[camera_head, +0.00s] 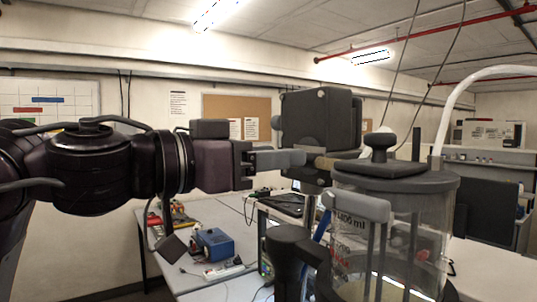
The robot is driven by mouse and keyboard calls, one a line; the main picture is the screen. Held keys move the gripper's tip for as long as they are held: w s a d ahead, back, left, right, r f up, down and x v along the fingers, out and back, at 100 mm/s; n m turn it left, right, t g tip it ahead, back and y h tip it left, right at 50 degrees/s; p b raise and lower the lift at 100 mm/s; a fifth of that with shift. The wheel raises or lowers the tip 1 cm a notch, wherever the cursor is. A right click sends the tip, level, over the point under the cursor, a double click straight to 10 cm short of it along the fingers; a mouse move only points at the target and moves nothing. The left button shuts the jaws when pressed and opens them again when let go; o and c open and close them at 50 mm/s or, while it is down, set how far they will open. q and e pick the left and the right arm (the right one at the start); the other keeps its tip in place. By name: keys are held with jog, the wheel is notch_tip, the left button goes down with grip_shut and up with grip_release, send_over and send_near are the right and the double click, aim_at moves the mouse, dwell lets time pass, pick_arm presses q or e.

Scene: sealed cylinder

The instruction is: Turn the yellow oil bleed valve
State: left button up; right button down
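My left arm comes in from the left, and its gripper (300,158) points right with grey fingers seen from the side. The fingertips are just in front of or beside a tan, brass-like fitting (343,158) below a dark grey box-shaped unit (318,118). I cannot tell whether they touch it, or how far apart the fingers are. The clear sealed cylinder (400,235) stands at the right with a grey lid (410,180) and a black knob (380,143). No clearly yellow valve shows; I cannot tell whether the tan fitting is part of it. My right gripper is not recognisable in view.
A grey block-shaped bar (357,205) crosses the cylinder's upper front. A white hose (450,105) arches up at the lid's right side. A white table (215,212) behind holds a blue device (213,244) and a power strip (222,271). A black chair (488,210) stands at the right.

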pick_arm(q)
jog(key=c, duration=0.3)
jog(key=shift+c, duration=0.2)
jog(key=shift+s+d+r+m+b, duration=0.3)
jog(key=shift+m+b, duration=0.4)
jog(key=shift+m, duration=2.3)
jog(key=shift+s+d+r+m+b, duration=0.15)
jog(key=shift+s+m+b, duration=0.4)
jog(key=shift+m, duration=2.45)
jog(key=shift+s+d+r+m+b, duration=0.2)
jog(key=shift+m+b, duration=0.65)
jog(key=shift+m, duration=2.15)
jog(key=shift+f, duration=0.15)
jog(key=o, duration=1)
jog(key=shift+d, duration=0.1)
